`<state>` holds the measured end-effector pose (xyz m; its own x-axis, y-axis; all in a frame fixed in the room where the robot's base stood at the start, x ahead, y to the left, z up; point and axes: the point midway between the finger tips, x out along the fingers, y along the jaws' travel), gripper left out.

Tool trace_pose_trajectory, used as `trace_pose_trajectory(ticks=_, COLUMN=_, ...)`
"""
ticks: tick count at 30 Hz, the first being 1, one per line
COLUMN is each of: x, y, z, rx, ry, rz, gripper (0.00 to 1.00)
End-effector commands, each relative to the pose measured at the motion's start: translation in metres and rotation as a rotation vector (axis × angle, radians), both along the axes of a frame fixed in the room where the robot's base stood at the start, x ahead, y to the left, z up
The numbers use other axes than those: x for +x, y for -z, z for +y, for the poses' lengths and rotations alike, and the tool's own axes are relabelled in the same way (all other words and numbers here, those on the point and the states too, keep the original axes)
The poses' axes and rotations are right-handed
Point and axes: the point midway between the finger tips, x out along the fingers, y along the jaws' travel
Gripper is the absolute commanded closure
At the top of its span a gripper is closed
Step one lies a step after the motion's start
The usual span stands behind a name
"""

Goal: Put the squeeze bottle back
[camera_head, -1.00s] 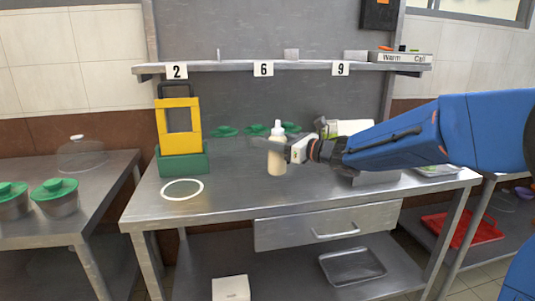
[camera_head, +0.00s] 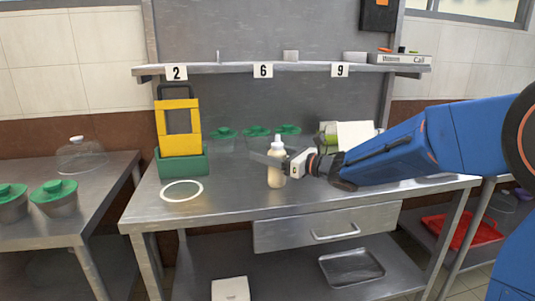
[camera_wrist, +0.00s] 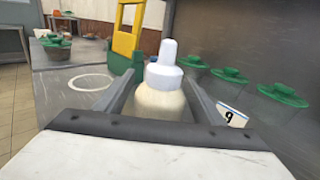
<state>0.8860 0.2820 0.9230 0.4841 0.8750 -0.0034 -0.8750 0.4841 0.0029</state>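The squeeze bottle (camera_head: 276,176), cream-coloured with a white cap and nozzle, stands upright over the middle of the steel table. My gripper (camera_head: 272,161) reaches in from the right, with its fingers on either side of the bottle. In the wrist view the bottle (camera_wrist: 160,100) sits between the two fingers, which appear shut on its body. The bottle's lower part is hidden there. I cannot tell whether its base touches the table top (camera_head: 225,200). A white ring (camera_head: 182,190) is marked on the table to the left of the bottle, with nothing in it.
A green box (camera_head: 182,163) with a yellow frame (camera_head: 180,130) stands behind the ring. Several green-lidded pots (camera_head: 256,131) line the back. A white-and-green container (camera_head: 347,134) lies near my arm. A numbered shelf (camera_head: 290,68) crosses above. The table's front left is clear.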

Motion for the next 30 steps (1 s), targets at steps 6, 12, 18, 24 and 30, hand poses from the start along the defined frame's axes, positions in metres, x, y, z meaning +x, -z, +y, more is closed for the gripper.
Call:
trace_pose_trajectory(ticks=6, x=-0.002, y=-0.002, z=-0.004, rx=0.000, ry=0.001, rz=0.000, gripper=0.37)
trace_pose_trajectory(ticks=12, x=-0.016, y=-0.002, z=-0.030, rx=0.001, ry=0.004, rz=0.000, gripper=0.37)
trace_pose_trajectory(ticks=18, x=-0.034, y=-0.002, z=-0.065, rx=0.001, ry=0.004, rz=-0.002, gripper=0.37)
trace_pose_trajectory(ticks=24, x=-0.049, y=-0.002, z=-0.091, rx=0.001, ry=0.003, rz=0.000, gripper=0.37)
trace_pose_trajectory(ticks=30, x=-0.057, y=-0.002, z=-0.103, rx=0.001, ry=0.002, rz=-0.002, gripper=0.37)
